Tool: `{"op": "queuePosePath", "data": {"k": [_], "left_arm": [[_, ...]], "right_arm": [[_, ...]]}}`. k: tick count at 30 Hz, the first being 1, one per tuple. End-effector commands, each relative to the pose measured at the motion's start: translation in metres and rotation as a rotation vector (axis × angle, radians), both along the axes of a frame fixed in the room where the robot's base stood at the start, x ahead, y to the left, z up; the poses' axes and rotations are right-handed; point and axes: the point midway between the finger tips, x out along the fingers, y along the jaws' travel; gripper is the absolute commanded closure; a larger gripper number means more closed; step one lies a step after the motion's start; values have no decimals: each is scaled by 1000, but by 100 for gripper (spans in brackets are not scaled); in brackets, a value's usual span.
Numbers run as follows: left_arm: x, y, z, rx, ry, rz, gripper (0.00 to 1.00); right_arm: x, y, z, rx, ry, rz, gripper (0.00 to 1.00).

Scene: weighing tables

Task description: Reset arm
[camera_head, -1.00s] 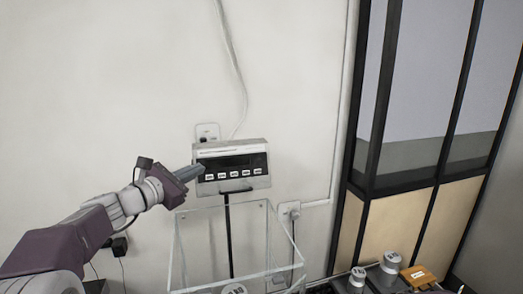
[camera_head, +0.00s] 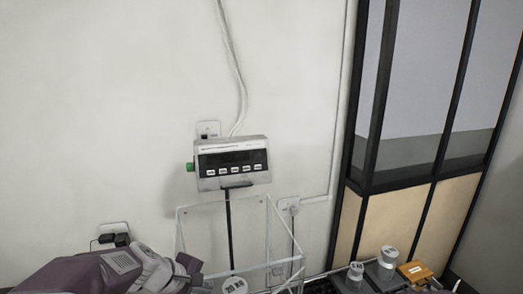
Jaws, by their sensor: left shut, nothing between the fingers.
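My left arm comes in at the bottom left, and its left gripper (camera_head: 188,265) is low in front of the clear box's lower left side. The gripper is shut and empty, with its fingertips partly hard to make out. The scale's display unit (camera_head: 233,162) stands on a thin post above the clear box, with a dark screen and a row of buttons. A green knob (camera_head: 190,167) shows on its left side, apart from the gripper. My right gripper is not in view.
The clear-walled box (camera_head: 269,225) holds a grey weight (camera_head: 235,286) low inside. At the lower right are more grey weights (camera_head: 389,256) and an orange-brown block (camera_head: 415,272). A black-framed glass partition (camera_head: 425,100) stands at right.

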Motion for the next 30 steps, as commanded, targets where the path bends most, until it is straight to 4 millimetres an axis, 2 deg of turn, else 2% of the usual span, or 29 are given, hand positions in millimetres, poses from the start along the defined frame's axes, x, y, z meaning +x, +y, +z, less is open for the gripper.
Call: {"op": "queuePosePath", "data": {"k": [1,3,6,11,12,22,25,27,30], "left_arm": [[-24,3,-21,121,23,-125,100],[-55,12,-46,294,44,-324,100],[-90,24,-71,492,56,-599,100],[-133,39,-95,728,42,-1034,100],[-132,39,-124,719,49,-1024,100],[-149,33,-238,658,120,-1026,100],[-153,32,-262,644,138,-1029,100],[-156,31,-269,637,146,-1031,100],[-157,31,-268,634,151,-1031,100]], "right_arm": [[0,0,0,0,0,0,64],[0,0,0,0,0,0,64],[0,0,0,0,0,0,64],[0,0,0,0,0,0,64],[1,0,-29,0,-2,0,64],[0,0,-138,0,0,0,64],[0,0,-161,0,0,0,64],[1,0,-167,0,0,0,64],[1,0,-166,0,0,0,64]]}}
